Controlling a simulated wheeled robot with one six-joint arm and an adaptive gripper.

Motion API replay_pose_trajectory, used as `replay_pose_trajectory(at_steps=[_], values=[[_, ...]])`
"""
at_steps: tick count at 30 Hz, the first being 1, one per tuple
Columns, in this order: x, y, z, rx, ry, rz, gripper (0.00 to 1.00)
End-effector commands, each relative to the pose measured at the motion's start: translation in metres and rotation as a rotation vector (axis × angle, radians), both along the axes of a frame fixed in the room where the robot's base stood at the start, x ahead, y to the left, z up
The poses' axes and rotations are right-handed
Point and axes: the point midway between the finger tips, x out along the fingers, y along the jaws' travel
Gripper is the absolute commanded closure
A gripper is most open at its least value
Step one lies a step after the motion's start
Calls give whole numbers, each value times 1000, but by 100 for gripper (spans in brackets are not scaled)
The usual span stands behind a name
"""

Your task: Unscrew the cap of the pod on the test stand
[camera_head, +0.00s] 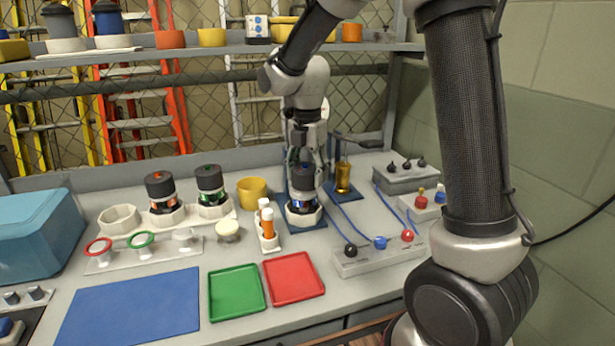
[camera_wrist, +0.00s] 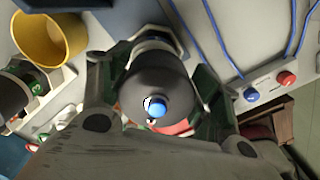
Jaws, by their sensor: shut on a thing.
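The pod (camera_head: 304,207) stands upright in a white holder on a blue base plate, the test stand (camera_head: 290,226). Its dark cap (camera_head: 303,178) is on top, with a blue dot at the centre. My gripper (camera_head: 306,168) comes down from above and is shut on the cap. In the wrist view the round dark cap (camera_wrist: 152,88) lies between the two fingers of my gripper (camera_wrist: 156,100), with the blue dot (camera_wrist: 157,107) facing the camera. The pod's lower body is mostly hidden by the cap in the wrist view.
Two other dark-capped pods, orange-marked (camera_head: 161,190) and green-marked (camera_head: 210,184), stand in a white rack to the left. A yellow cup (camera_head: 252,192) and an orange-white tube holder (camera_head: 268,230) are close by. Green (camera_head: 236,292) and red (camera_head: 294,278) trays lie in front.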

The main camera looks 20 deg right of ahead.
Motion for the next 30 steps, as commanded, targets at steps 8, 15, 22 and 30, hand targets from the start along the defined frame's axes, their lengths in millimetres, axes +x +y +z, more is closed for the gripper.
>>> replay_pose_trajectory(at_steps=[8, 15, 22, 30], values=[[1, 0, 13, 1, -3, 0, 58], [1, 0, 23, 1, -3, 0, 58], [1, 0, 33, 0, -2, -1, 58], [0, 0, 35, 0, -2, 0, 58]])
